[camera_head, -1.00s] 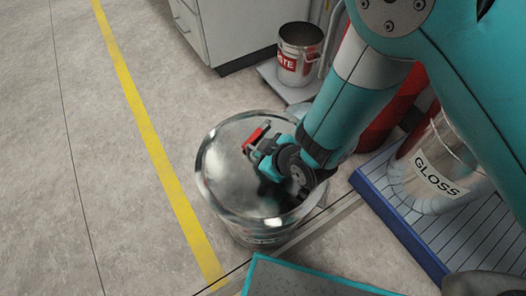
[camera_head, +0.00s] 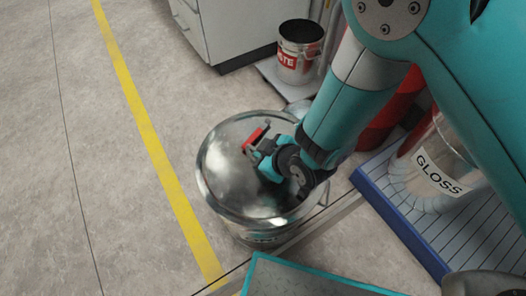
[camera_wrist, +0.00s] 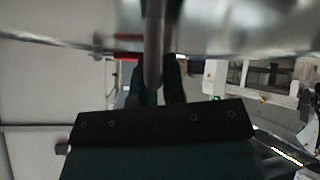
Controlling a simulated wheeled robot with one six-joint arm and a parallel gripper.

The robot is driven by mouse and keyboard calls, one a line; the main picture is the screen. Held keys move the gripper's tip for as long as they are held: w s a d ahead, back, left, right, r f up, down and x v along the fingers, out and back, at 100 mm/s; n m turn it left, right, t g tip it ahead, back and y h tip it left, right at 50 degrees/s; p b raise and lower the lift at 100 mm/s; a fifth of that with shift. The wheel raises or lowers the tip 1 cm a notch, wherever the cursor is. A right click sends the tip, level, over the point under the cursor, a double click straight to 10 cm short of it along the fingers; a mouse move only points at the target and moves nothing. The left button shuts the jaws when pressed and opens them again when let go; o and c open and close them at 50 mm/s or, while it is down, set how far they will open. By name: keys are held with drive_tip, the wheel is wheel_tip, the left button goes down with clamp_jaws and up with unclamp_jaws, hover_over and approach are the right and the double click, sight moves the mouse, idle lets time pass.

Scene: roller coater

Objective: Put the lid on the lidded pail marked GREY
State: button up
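A round, shiny metal lid (camera_head: 232,178) lies over the mouth of a metal pail (camera_head: 262,239) on the floor, covering nearly all of it. I cannot tell whether its rim is fully seated. The pail's marking is too hidden to read. My gripper (camera_head: 262,150) is over the lid's middle, with a red part showing at its tip. In the wrist view, the dark fingers (camera_wrist: 158,82) close around the lid's grey handle bar (camera_wrist: 153,48), and the lid's shiny underside or top (camera_wrist: 240,25) fills the upper edge.
A pail marked GLOSS (camera_head: 436,170) stands on a blue-edged slatted platform (camera_head: 405,228) at right. A small red-labelled waste bucket (camera_head: 298,58) stands behind, beside a white cabinet (camera_head: 225,30). A yellow line (camera_head: 150,138) crosses the open floor at left.

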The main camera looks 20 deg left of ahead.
drive_tip(key=o, duration=0.5)
